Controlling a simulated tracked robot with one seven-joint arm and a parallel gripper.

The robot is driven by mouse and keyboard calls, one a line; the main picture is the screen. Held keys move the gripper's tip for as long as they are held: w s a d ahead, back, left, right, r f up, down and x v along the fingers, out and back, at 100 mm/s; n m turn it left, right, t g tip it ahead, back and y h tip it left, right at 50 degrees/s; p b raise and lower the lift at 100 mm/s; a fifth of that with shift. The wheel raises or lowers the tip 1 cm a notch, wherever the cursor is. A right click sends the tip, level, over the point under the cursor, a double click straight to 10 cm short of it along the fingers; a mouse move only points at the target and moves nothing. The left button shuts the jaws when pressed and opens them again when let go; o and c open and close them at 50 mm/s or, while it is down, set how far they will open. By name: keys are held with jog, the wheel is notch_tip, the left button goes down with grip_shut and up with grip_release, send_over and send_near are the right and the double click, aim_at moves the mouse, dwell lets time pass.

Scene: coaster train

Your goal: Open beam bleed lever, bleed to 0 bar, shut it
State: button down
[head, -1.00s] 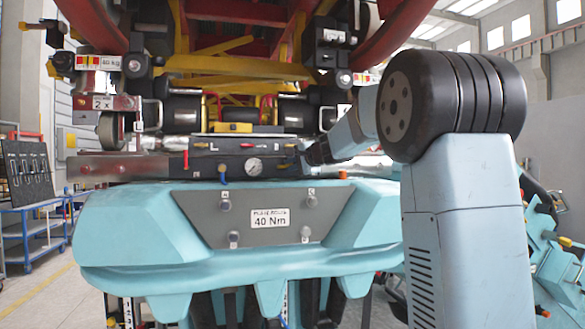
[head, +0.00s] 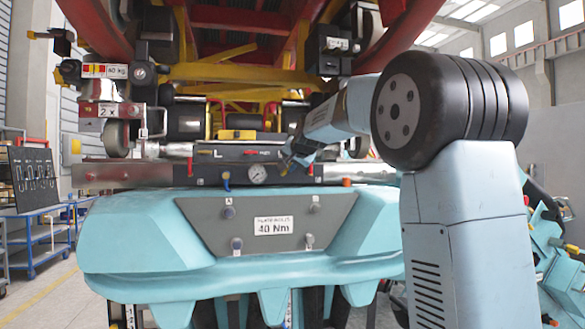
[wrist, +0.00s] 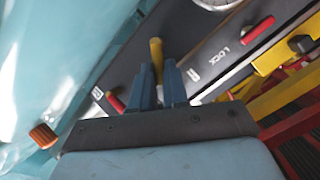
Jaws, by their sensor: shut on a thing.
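My gripper (head: 290,162) is at the dark control panel (head: 210,176), just right of the round pressure gauge (head: 257,173). In the wrist view its two blue fingers (wrist: 161,82) are shut on a yellow lever (wrist: 156,52), whose end stands out past the fingertips. The label by this lever cannot be read. The gauge edge (wrist: 215,3) shows at the top of the wrist view; its reading is too small to tell in the head view. In the head view my fingers hide most of the lever.
A red lever (wrist: 258,30) beside the word LOCK and another red lever (wrist: 115,101) flank the held one. An orange knob (wrist: 43,136) is at lower left. The teal housing (head: 130,235) lies below the panel; yellow bars (wrist: 285,90) are close at right.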

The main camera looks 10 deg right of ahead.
jog(key=shift+a+n+h, duration=0.6)
jog(key=shift+n+h, duration=0.3)
jog(key=shift+n, duration=0.1)
jog(key=shift+a+n+h, duration=0.3)
jog(key=shift+n+h, duration=0.2)
jog(key=shift+n, duration=0.15)
jog(key=shift+a+n+h, duration=0.25)
jog(key=shift+n+h, duration=0.25)
jog(key=shift+n, duration=0.15)
jog(key=c, duration=1.1)
grip_release()
jog(key=shift+a+r, duration=0.1)
jog(key=shift+r, duration=0.1)
jog(key=v, duration=1.3)
jog(key=shift+s+a, duration=0.1)
jog(key=shift+s, duration=0.2)
